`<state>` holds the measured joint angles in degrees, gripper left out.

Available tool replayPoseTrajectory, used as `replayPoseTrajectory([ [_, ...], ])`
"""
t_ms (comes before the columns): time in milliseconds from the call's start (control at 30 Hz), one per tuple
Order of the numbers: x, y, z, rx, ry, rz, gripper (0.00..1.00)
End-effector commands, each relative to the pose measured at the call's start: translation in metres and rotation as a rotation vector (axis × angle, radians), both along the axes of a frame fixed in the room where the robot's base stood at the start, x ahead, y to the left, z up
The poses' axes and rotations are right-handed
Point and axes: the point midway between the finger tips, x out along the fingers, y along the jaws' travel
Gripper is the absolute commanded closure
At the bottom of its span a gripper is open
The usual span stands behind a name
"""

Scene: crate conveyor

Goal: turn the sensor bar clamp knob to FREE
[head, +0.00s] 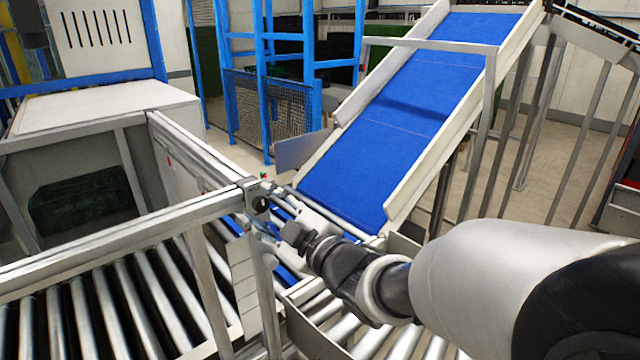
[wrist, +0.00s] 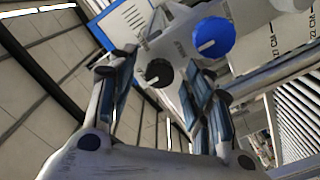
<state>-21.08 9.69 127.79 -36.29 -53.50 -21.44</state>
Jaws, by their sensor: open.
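In the wrist view a black round knob (wrist: 158,72) with a pale pointer line sits on a light grey plate (wrist: 180,40). A larger blue knob (wrist: 214,37) with a white pointer line sits up and right of it on the same plate. Small lettering beside the knobs is too small to read, so I cannot tell which is the clamp knob. My gripper (wrist: 165,85) is open, and the black knob shows between its fingers, apparently beyond the tips. In the head view my gripper (head: 275,215) is at the frame post's top corner, where the knobs cannot be made out.
A metal frame rail (head: 120,238) runs above a roller conveyor (head: 110,310) at left. A blue inclined belt (head: 400,110) rises behind. Blue posts and a mesh guard (head: 270,110) stand further back. The post and rails are close around my gripper.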

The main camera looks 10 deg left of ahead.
Motion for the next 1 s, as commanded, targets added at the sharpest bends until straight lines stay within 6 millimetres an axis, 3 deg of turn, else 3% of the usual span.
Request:
replayPoseTrajectory([
  [400,0.0050,0.0060,0.0003,0.000,0.000,0.000,0.55],
  [1000,0.0049,0.0057,0.0003,0.001,0.000,-0.001,0.95],
])
